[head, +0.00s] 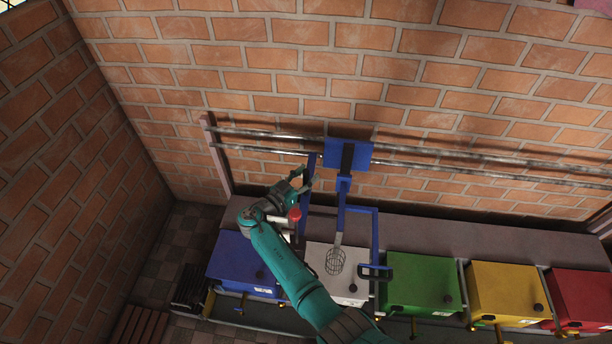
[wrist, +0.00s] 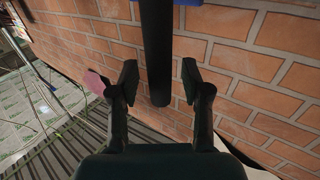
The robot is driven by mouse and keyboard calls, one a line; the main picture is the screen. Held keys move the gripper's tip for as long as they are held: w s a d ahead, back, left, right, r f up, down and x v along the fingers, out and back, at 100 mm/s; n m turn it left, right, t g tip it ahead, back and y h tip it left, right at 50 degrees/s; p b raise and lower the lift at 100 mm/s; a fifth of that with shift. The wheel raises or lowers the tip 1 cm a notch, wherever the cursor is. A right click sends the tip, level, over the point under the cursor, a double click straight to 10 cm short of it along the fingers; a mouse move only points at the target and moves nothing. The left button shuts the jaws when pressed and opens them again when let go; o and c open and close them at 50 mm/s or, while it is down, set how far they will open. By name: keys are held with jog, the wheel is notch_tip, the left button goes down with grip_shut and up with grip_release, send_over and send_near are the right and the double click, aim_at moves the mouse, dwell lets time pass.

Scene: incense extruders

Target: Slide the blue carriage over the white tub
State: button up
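The blue carriage (head: 349,153) hangs on two metal rails along the brick wall. A blue frame and a wire whisk (head: 335,261) hang from it, and the whisk appears in front of the white tub (head: 350,290) in the head view. My teal arm hides part of that tub. My gripper (head: 302,182) is left of the carriage plate, beside an upright blue bar (head: 308,165). In the wrist view, a dark round bar (wrist: 156,45) comes down between the parted fingers, with gaps on both sides.
A blue tub (head: 235,258) stands left of the white one. Green (head: 420,280), yellow (head: 505,288) and red (head: 580,295) tubs stand to the right. The metal rails (head: 460,165) run clear to the right of the carriage. A brick wall closes the left side.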

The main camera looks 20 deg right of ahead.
jog(key=shift+a, duration=0.1)
jog(key=v, duration=1.1)
jog(key=shift+s+a, duration=0.2)
jog(key=shift+a, duration=0.15)
jog(key=shift+a, duration=0.1)
